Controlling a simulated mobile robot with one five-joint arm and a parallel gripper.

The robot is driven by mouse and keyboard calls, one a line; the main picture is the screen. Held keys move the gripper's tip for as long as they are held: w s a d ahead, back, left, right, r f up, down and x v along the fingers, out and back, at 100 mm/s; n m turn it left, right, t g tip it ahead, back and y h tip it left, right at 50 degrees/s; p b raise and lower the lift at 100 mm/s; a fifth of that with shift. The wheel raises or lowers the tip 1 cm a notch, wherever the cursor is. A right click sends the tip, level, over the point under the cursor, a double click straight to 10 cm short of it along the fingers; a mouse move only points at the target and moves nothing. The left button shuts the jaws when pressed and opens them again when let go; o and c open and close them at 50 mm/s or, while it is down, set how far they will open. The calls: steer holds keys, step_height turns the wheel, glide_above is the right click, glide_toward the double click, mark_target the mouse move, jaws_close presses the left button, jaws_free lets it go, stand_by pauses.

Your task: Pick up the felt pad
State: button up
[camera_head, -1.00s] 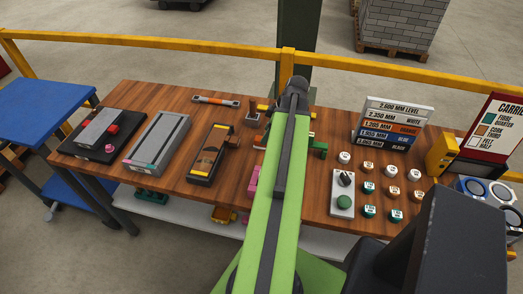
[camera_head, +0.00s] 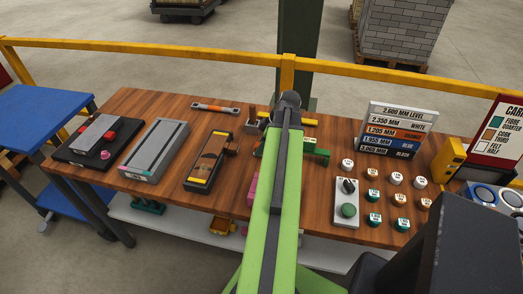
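I cannot make out a felt pad for certain on the wooden workbench (camera_head: 222,150). A pink piece (camera_head: 252,187) shows beside my green arm, mostly hidden by it; I cannot tell what it is. A board on the right has lines that seem to read fibre, cork and felt (camera_head: 500,135). My arm reaches out over the middle of the bench to a dark joint. My gripper is hidden beyond that joint, so its fingers do not show.
On the left of the bench are a black-based block (camera_head: 73,152), a grey channel block (camera_head: 155,150) and a dark wood-topped tool (camera_head: 208,163). On the right stand a level sign (camera_head: 397,130), several round caps (camera_head: 373,196) and a control box (camera_head: 347,203). A yellow rail (camera_head: 150,50) runs behind.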

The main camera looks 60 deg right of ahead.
jaws_close()
steer(key=shift+r, duration=0.1)
step_height(320, 180, up, 10)
steer(key=p, duration=1)
steer(key=shift+o, duration=1.2)
jaws_free()
steer(key=c, duration=0.5)
step_height(320, 180, up, 4)
steer(key=p, duration=0.4)
steer(key=shift+r+p, duration=0.2)
steer(key=shift+p, duration=0.1)
